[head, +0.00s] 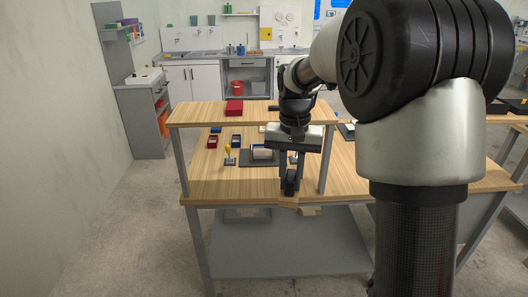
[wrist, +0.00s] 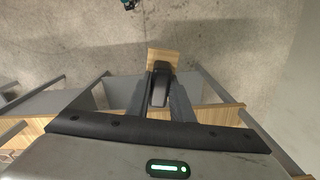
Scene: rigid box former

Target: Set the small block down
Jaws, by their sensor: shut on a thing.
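My gripper (head: 290,188) points down at the front edge of the wooden table, below the raised shelf's right end. In the wrist view my gripper (wrist: 161,78) has its two dark fingers closed on a small dark block (wrist: 159,86) with a rounded outline. The block shows as a black shape between the fingers in the head view (head: 291,180). Just beyond the fingertips is a light wooden piece (wrist: 164,56), which juts out past the table's front edge. I cannot tell whether the block touches it.
The table (head: 235,187) carries a raised wooden shelf (head: 200,114) with a red box (head: 234,106). A dark mat (head: 246,161), a yellow-topped item (head: 228,154) and small trays stand behind my gripper. A grey lower shelf (head: 285,250) lies underneath. The table's front left is clear.

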